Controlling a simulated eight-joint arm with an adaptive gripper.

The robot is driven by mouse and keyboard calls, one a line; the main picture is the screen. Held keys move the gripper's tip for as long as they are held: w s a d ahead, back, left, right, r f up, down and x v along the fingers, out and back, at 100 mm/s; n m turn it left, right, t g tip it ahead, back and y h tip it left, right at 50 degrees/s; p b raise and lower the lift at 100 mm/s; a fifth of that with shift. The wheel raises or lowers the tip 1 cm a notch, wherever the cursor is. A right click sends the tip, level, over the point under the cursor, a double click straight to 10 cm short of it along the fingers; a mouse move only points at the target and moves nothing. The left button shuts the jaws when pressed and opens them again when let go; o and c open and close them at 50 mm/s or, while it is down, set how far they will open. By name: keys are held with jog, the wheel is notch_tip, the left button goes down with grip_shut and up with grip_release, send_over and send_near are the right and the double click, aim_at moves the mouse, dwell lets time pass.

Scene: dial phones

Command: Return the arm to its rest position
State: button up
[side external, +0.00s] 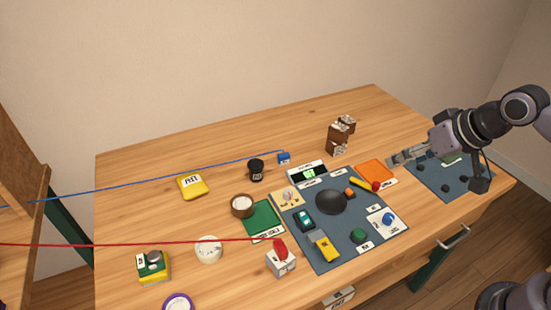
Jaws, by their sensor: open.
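My gripper (437,172) is at the right of the side external view, above the table's right end. Its two fingers are spread wide apart, one reaching left and one hanging down, with nothing held between them. My arm comes in from the right edge of the picture. The gripper appears over or near a small dark mat (425,183) with several small dark pieces on it. How high it hangs above the mat is hard to tell.
An orange pad (375,172) and a brown block stack (340,137) stand left of my gripper. Blue and red cords (130,244) cross the left.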

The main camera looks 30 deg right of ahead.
jog(key=shift+n+h, duration=0.3)
jog(key=shift+n, duration=0.4)
jog(key=s+d+f, duration=0.2)
jog(key=shift+s+d+f, duration=0.2)
jog(key=shift+s+f, duration=0.05)
jog(key=shift+s, duration=0.05)
